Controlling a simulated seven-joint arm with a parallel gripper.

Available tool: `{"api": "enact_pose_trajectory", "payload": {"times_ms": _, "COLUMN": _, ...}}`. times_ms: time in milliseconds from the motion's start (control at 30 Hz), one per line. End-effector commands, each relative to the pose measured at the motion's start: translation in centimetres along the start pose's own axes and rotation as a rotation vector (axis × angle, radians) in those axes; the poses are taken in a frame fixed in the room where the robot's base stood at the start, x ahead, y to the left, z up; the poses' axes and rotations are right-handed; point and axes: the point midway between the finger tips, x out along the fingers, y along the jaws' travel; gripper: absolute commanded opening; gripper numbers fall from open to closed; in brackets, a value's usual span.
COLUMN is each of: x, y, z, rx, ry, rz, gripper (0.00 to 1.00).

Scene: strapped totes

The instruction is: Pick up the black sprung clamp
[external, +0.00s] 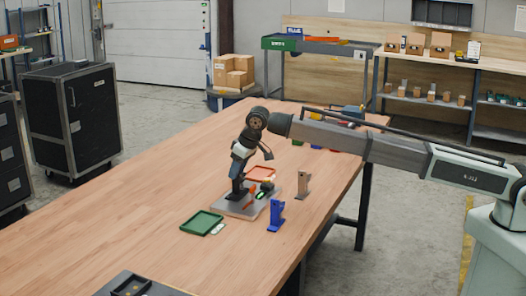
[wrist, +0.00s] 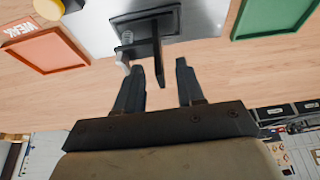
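A black clamp (wrist: 150,24) with a flat plate, a protruding arm and a small pale coil like a spring is ahead of my gripper (wrist: 159,66) in the wrist view. The gripper's two dark fingers are apart, and the clamp's narrow arm reaches toward the gap between the fingertips. I cannot tell whether they touch. In the external view my gripper (external: 238,178) points down over the grey board (external: 232,208). There the black clamp is hard to separate from the dark fingers.
Beside the board are a green tray (external: 201,223), an orange tray (external: 262,172), a blue bracket (external: 276,215) and a tan bracket (external: 303,185). Small red and green items lie on the board. The table's left side (external: 110,200) is largely clear. A dark box (external: 135,286) stands at the front.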

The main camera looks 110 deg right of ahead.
Motion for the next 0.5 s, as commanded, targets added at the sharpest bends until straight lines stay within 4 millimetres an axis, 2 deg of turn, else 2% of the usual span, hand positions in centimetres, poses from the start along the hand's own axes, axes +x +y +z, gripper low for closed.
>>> {"api": "enact_pose_trajectory", "payload": {"times_ms": 133, "x": 1.7, "y": 0.0, "z": 0.0, "rx": 0.0, "ry": -0.001, "rz": 0.0, "gripper": 0.38}}
{"api": "enact_pose_trajectory", "payload": {"times_ms": 367, "x": 1.8, "y": 0.0, "z": 0.0, "rx": 0.0, "ry": 0.0, "rz": 0.0, "gripper": 0.38}}
{"api": "enact_pose_trajectory", "payload": {"times_ms": 500, "x": 1.8, "y": 0.0, "z": 0.0, "rx": 0.0, "ry": 0.0, "rz": 0.0, "gripper": 0.26}}
